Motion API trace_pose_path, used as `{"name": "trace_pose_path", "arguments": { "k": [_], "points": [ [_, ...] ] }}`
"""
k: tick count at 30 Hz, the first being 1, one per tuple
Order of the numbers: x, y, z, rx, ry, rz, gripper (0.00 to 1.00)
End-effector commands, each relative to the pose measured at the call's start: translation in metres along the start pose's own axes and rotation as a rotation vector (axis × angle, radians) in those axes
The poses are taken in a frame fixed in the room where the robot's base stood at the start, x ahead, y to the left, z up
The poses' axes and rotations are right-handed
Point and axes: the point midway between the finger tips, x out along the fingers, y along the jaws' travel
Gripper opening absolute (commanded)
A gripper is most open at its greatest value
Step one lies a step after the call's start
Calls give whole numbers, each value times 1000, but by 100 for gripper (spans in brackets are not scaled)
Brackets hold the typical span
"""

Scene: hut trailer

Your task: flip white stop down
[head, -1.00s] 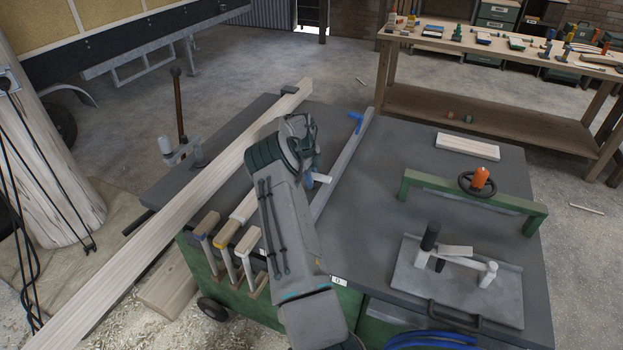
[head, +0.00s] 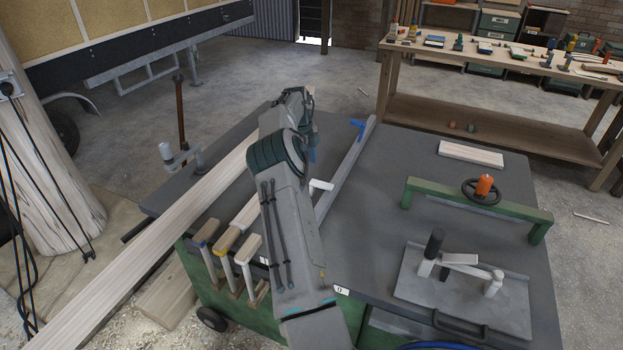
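A small white stop (head: 321,185) sticks out beside the grey fence rail (head: 344,163), just right of my arm's forearm. Part of it is hidden behind the arm, so its full pose is unclear. A blue stop (head: 357,125) sits near the far end of the same rail. My gripper (head: 296,97) is at the far end of my arm, beyond the white stop and over the far part of the bench. Its fingers are hidden by the wrist, so I cannot see whether they are open.
A long wooden board (head: 180,212) lies diagonally across the bench on the left. Several upright handles (head: 226,240) stand at the front edge. A green frame with a handwheel (head: 481,190) and a clamp plate (head: 463,292) are on the right.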

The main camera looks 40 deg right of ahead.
Motion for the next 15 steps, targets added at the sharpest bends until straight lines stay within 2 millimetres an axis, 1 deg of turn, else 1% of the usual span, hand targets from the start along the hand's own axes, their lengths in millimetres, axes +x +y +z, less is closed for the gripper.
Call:
{"name": "trace_pose_path", "arguments": {
  "k": [1,3,6,10,15],
  "points": [
    [-9,0,0,0,-1,-3,47],
    [-20,-1,0,0,0,-2,47],
    [-30,0,0,0,1,-1,47],
    [-36,0,-1,0,2,1,47],
    [-37,0,0,0,2,1,47]
  ]
}}
